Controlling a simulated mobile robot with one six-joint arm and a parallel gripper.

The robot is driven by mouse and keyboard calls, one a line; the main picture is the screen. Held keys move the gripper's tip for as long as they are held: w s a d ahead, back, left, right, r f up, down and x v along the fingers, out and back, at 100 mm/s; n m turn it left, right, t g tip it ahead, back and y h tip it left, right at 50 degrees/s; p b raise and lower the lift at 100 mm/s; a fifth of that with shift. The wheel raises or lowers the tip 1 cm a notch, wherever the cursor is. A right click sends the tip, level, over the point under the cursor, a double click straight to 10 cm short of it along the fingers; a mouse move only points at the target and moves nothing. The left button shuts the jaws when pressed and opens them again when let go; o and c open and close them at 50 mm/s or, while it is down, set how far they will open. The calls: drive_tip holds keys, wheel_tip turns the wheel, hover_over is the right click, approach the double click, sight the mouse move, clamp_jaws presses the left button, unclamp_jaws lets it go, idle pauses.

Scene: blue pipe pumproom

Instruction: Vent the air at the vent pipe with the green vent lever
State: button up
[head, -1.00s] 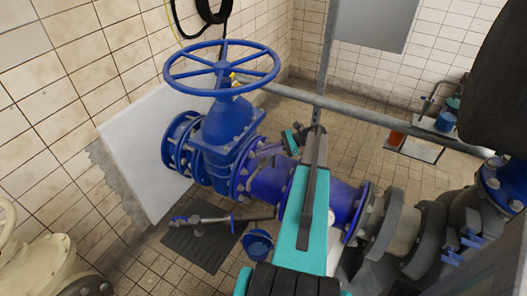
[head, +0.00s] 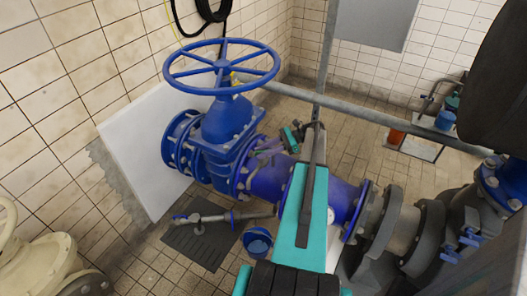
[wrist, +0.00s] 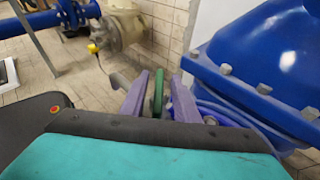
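In the wrist view, a slim green upright piece, which looks like the green vent lever (wrist: 158,95), stands between the two purple-grey fingers of my gripper (wrist: 160,100). The fingers are apart. The lever is nearer the left finger, with a gap on its right, and I see no clear grip on it. Its lower end is hidden behind my gripper's body. I cannot tell which part is the vent pipe.
A large blue gate valve with a handwheel (head: 221,70) stands close to my gripper. A grey rail (head: 370,118) crosses behind my arm.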

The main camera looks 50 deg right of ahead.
drive_tip(key=shift+d, duration=0.1)
drive_tip(key=shift+s+d+r, duration=0.15)
drive_tip(key=shift+s+d, duration=0.2)
drive_tip(key=shift+d, duration=0.1)
drive_tip(key=p+v, duration=0.4)
drive_tip(key=v, duration=0.8)
drive_tip(key=shift+r+p, duration=0.15)
drive_tip(key=shift+p, duration=0.2)
drive_tip(key=shift+s+d, duration=0.1)
drive_tip(key=shift+d, duration=0.05)
idle(0.8)
